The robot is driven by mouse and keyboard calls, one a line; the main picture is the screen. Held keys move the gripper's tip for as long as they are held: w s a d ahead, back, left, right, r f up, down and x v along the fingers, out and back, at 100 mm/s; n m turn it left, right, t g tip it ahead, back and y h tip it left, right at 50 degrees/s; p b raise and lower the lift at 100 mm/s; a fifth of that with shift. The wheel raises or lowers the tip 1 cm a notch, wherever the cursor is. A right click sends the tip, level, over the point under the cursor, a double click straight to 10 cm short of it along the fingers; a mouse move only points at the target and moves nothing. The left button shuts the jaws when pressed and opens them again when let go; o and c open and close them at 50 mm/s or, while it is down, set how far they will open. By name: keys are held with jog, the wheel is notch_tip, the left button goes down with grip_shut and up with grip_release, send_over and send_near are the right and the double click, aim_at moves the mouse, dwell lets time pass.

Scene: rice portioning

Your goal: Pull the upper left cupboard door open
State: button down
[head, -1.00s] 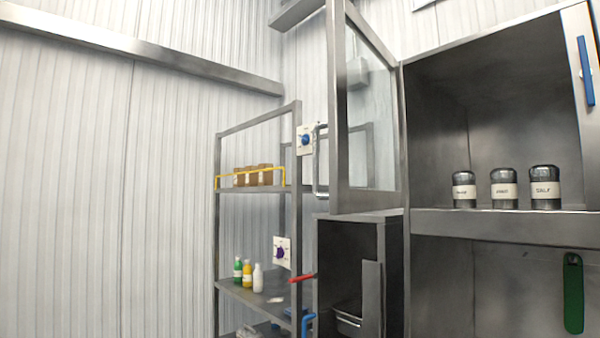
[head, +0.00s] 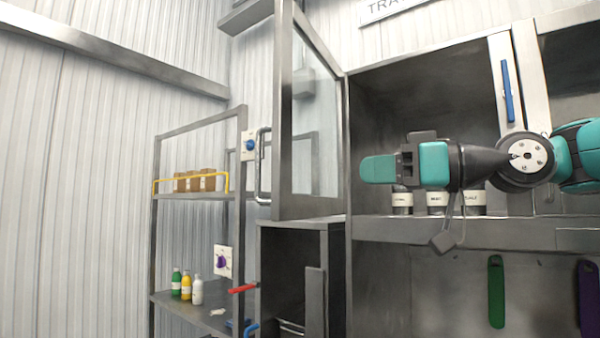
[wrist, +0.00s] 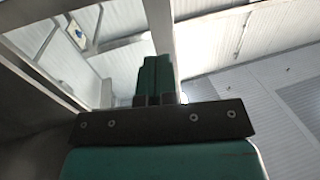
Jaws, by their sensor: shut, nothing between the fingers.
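The upper left cupboard door (head: 283,130) is a steel-framed glass panel in the head view. It stands swung wide open at the left side of the cupboard (head: 349,150), whose inside is exposed. Its bar handle (head: 263,165) is on the door's left edge. My gripper (head: 376,169) is shut and empty, its teal fingers pointing left, in front of the cupboard opening and to the right of the door in the picture. I see no contact with the door. In the wrist view the shut fingers (wrist: 155,80) point towards a pale upright bar, with glass-like panes at the left.
Labelled jars (head: 437,200) stand on the cupboard shelf, partly hidden behind my arm. A second door with a blue handle (head: 507,91) is to the right. A rack (head: 243,140) with bottles (head: 186,285) and brown containers (head: 195,181) stands at the left.

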aim_at(286, 176)
jog(key=p+x, duration=0.6)
jog(key=x, duration=0.5)
jog(key=shift+a+r, duration=0.1)
jog(key=shift+w+a, duration=0.25)
jog(key=shift+a, duration=0.2)
jog(key=shift+a, duration=0.1)
